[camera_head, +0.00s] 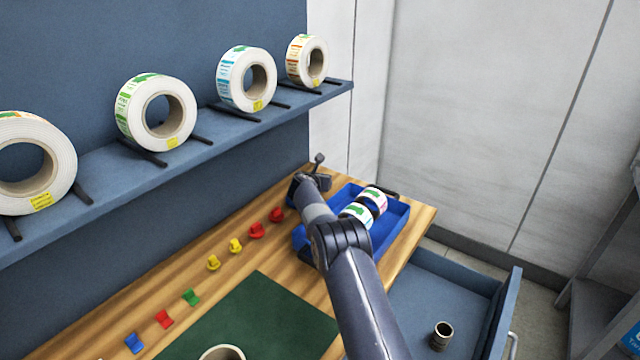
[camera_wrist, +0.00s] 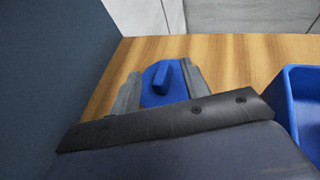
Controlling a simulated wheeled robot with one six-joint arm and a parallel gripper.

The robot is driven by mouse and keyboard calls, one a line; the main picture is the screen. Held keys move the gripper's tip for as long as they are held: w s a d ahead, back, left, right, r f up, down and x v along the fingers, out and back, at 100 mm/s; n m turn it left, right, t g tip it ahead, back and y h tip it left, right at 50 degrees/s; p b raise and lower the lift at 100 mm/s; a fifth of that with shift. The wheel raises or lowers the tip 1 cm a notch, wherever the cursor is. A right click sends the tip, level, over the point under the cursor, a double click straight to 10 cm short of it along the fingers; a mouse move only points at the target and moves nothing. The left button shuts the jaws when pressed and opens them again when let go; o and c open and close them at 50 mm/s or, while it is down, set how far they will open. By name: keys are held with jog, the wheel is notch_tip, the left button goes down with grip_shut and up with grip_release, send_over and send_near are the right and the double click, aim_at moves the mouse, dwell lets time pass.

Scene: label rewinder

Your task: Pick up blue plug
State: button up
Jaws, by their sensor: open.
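A blue plug (camera_wrist: 158,84) with a raised ridge shows in the wrist view, on the wooden bench top. The open fingers of my gripper (camera_wrist: 165,76) stand on either side of it. A gap shows on parts of its sides, and I cannot tell whether either finger touches it. In the head view my gripper (camera_head: 302,187) is over the bench beside the blue tray, and it hides that plug. Another blue plug (camera_head: 135,342) lies at the near left end of the row of plugs.
Red (camera_head: 257,230), yellow (camera_head: 235,246) and green (camera_head: 191,297) plugs lie in a row along the back. A blue tray (camera_head: 392,236) holding label rolls is right of my gripper. Above the bench is a shelf (camera_head: 215,150) with large rolls. An open drawer (camera_head: 425,290) is at right.

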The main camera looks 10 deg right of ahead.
grip_shut()
dwell(0.3)
jog(key=shift+s+d+r, duration=0.1)
jog(key=shift+d, duration=0.05)
dwell(0.3)
jog(key=shift+s+d+r, duration=0.1)
jog(key=shift+r, duration=0.1)
notch_tip(320, 180, up, 12)
jog(key=p, duration=0.1)
jog(key=s+d+b, duration=0.2)
jog(key=s+d, duration=0.2)
jog(key=s+d+b, duration=0.2)
jog(key=s+d, duration=0.3)
jog(key=s+d+f+b, duration=0.1)
jog(key=s+d+b, duration=0.1)
jog(key=s+d, duration=0.2)
jog(key=shift+s+d, duration=0.35)
jog(key=shift+s, duration=0.05)
